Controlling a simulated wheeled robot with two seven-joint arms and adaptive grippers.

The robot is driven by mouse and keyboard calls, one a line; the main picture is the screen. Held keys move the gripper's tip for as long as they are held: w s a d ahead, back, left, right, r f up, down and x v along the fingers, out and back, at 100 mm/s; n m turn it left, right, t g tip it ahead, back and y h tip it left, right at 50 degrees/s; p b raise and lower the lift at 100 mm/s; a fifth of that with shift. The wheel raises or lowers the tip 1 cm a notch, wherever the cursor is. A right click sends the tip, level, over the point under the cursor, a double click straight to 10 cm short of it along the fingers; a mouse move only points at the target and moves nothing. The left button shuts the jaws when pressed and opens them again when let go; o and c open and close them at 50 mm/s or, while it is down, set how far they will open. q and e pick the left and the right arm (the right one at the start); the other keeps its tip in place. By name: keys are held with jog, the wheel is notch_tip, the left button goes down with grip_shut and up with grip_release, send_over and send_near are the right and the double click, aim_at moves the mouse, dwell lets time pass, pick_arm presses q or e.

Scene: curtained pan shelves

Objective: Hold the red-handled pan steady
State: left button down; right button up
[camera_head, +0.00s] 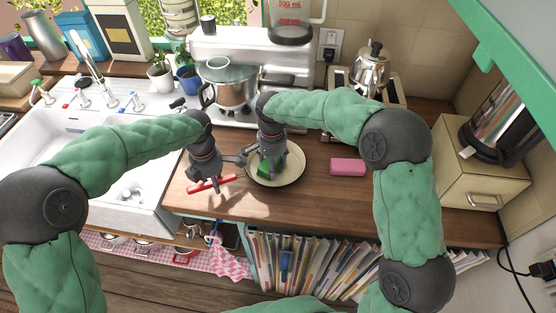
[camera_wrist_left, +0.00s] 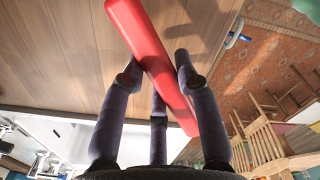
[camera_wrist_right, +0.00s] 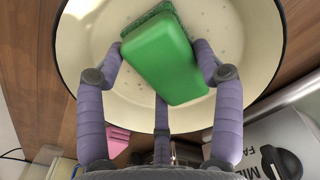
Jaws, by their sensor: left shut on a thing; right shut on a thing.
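The pan, with a cream inside (camera_head: 292,176) and a red handle (camera_head: 228,180), lies on the wooden counter right of the sink. Its handle points left. My left gripper (camera_head: 210,182) is shut on the red handle, which crosses between its fingers in the left wrist view (camera_wrist_left: 140,40). My right gripper (camera_head: 270,158) is over the pan, shut on a green sponge (camera_wrist_right: 165,58). In the right wrist view the sponge is at the cream pan surface (camera_wrist_right: 225,30); I cannot tell whether it touches it.
A pink sponge (camera_head: 347,167) lies on the counter right of the pan. The white sink (camera_head: 150,165) is at left. Books (camera_head: 310,265) and a checked cloth (camera_head: 228,258) are below the counter's front edge.

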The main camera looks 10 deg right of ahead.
aim_at(283, 167)
jog(key=shift+a+f, duration=0.1)
jog(key=shift+f, duration=0.05)
jog(key=shift+d, duration=0.3)
jog(key=shift+w+d, duration=0.2)
jog(key=shift+d, duration=0.5)
jog(key=shift+w+d, duration=0.2)
jog(key=shift+d, duration=0.5)
jog(key=shift+s+d, duration=0.1)
jog(key=shift+s+a+r, duration=0.15)
jog(key=shift+s+a, duration=0.1)
jog(key=shift+a, duration=0.65)
jog(key=shift+s+a+r, duration=0.15)
jog(key=shift+s+a, duration=0.1)
jog(key=shift+a, duration=0.6)
jog(key=shift+f, duration=0.15)
jog(key=shift+d, duration=0.15)
